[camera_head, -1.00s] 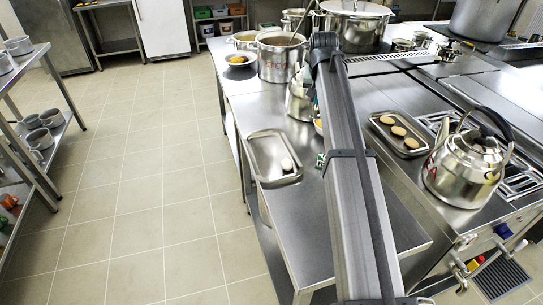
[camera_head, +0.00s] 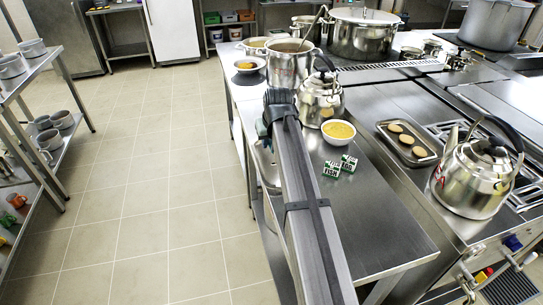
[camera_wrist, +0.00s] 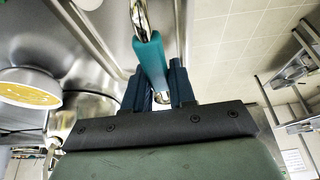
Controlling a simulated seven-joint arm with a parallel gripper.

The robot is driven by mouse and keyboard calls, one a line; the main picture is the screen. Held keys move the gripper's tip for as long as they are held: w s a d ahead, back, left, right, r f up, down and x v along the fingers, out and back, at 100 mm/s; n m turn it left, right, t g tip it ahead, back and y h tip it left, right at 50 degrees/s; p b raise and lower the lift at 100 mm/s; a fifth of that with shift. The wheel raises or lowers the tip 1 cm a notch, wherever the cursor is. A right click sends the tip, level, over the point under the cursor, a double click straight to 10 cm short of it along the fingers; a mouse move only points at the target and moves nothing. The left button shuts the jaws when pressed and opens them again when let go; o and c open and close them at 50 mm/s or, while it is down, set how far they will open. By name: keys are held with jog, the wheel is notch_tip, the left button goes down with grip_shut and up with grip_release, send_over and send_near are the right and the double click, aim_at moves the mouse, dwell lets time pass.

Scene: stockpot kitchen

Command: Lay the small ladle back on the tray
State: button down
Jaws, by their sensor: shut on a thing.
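The small ladle (camera_wrist: 150,58), with a teal handle and a metal shank, is between the two fingers of my gripper (camera_wrist: 166,85) in the wrist view. My gripper is shut on the teal handle. The ladle's bowl is not clearly seen.
Right of my arm stand a bowl of yellow food (camera_head: 338,132), two small green-and-white boxes (camera_head: 340,167) and a kettle (camera_head: 320,100). A pot (camera_head: 290,65) with another ladle stands behind. A tray of patties (camera_head: 408,143) and a second kettle (camera_head: 475,175) are at right. The counter's front is clear.

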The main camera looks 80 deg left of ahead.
jog(key=shift+f, duration=3)
jog(key=shift+f, duration=0.1)
jog(key=c, duration=1.2)
grip_release()
jog(key=v, duration=1.2)
jog(key=shift+w, duration=0.1)
